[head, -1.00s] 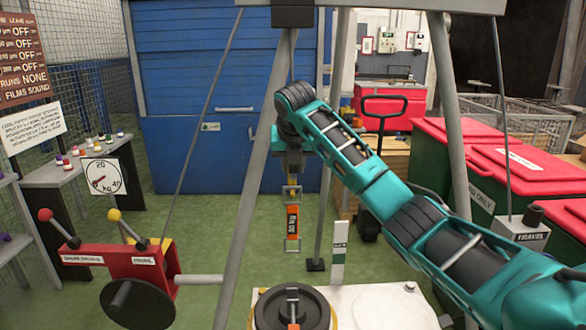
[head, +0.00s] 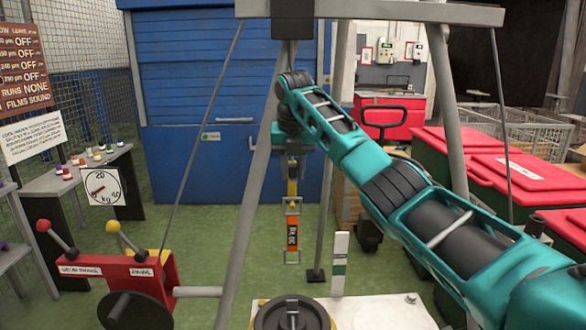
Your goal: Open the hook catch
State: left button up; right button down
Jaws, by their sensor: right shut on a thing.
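My right gripper (head: 292,172) hangs down in the middle of the head view, at the end of the teal arm. It is shut on a narrow yellow piece (head: 292,187). Below the yellow piece is a silver frame (head: 292,207). An orange block with a dark label (head: 292,234) hangs upright under it, with a silver loop at its lower end, clear of the floor. The hook catch cannot be made out at this size; the fingers hide the top of the yellow piece. My left gripper is not in view.
Grey frame legs (head: 245,220) stand close by on both sides. A red lever box (head: 115,275) is at lower left. A black wheel (head: 290,315) lies on the white surface (head: 385,314) below. Red-lidded bins (head: 510,175) stand at right. Green floor is free behind.

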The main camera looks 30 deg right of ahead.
aim_at(294, 181)
jog(key=c, duration=1)
grip_release()
jog(key=shift+o, duration=0.2)
jog(key=v, duration=1.3)
jog(key=shift+f, duration=0.15)
